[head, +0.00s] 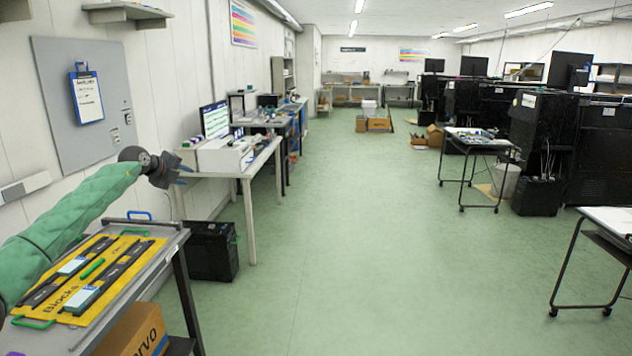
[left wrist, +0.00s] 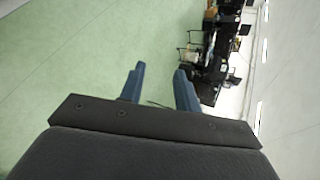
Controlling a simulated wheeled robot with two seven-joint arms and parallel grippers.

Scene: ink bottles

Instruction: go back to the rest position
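My left gripper (head: 186,174) is raised at the left of the head view, at the end of my green-sleeved arm. It is above and beyond the far edge of the near cart (head: 172,238). In the left wrist view its two blue fingers (left wrist: 158,82) stand apart with nothing between them, and green floor and distant furniture show beyond. My right gripper is in neither view. I cannot make out any ink bottle.
A yellow mat (head: 65,304) with dark strips and blocks lies on the cart. A white desk (head: 255,158) with a screen (head: 215,119) stands beyond, and a black crate (head: 209,252) is on the floor. The green floor (head: 370,240) in the middle is clear.

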